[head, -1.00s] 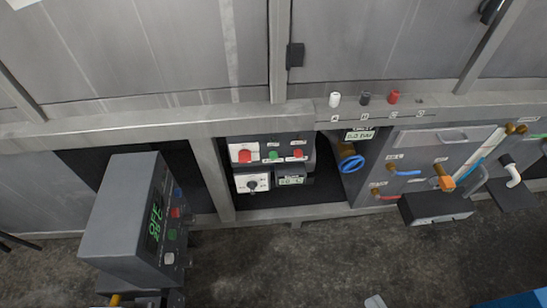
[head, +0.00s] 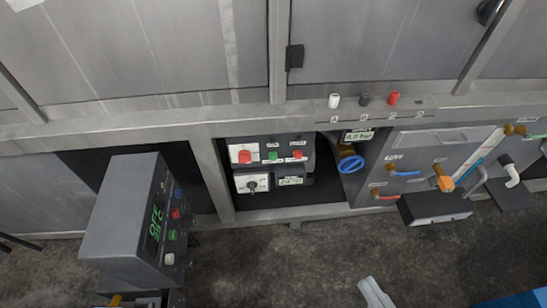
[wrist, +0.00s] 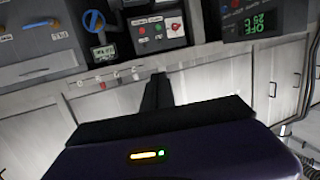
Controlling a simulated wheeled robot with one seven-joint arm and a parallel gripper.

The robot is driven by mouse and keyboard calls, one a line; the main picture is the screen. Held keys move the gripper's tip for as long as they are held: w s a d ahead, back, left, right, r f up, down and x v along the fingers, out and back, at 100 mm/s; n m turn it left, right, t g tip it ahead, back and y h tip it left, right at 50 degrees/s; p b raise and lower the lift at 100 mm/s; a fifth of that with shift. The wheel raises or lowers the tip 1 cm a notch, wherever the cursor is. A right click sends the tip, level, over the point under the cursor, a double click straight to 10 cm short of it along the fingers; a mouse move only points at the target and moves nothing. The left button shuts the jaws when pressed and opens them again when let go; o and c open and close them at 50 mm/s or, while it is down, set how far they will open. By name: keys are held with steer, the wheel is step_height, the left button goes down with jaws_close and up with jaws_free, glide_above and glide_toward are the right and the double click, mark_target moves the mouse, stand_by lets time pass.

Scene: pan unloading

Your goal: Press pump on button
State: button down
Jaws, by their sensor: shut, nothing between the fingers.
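A control box (head: 272,168) sits in the recess under the counter. Its dark upper panel carries a green button (head: 272,155) between two red ones (head: 244,156) (head: 298,154); the labels are too small to read, so I cannot tell which is pump on. My gripper's fingers are shut and empty, apart from the panel.
A grey unit with a green display reading OFF (head: 130,212) juts out at the left. A blue valve wheel (head: 351,164) and coloured-handled valves (head: 405,172) are right of the box. White, black and red knobs (head: 393,98) stand on the counter edge. Open floor lies in front.

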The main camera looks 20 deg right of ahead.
steer(key=w+t, duration=0.1)
steer(key=w, duration=0.4)
steer(key=g+y+p, duration=0.2)
steer(key=g+y, duration=0.1)
glide_toward(273, 156)
steer(key=s+a, duration=0.2)
steer(key=a+f+g, duration=0.1)
steer(key=s+f+n+y, duration=0.1)
steer(key=s+a+f+g, duration=0.1)
steer(key=shift+a+f+n+g+y, duration=0.3)
steer(key=shift+a+f, duration=0.05)
steer(key=shift+w, duration=0.15)
steer(key=w+d+b, duration=0.2)
steer(key=w, duration=0.6)
steer(key=shift+w+b, duration=0.15)
steer(key=shift+b, duration=0.15)
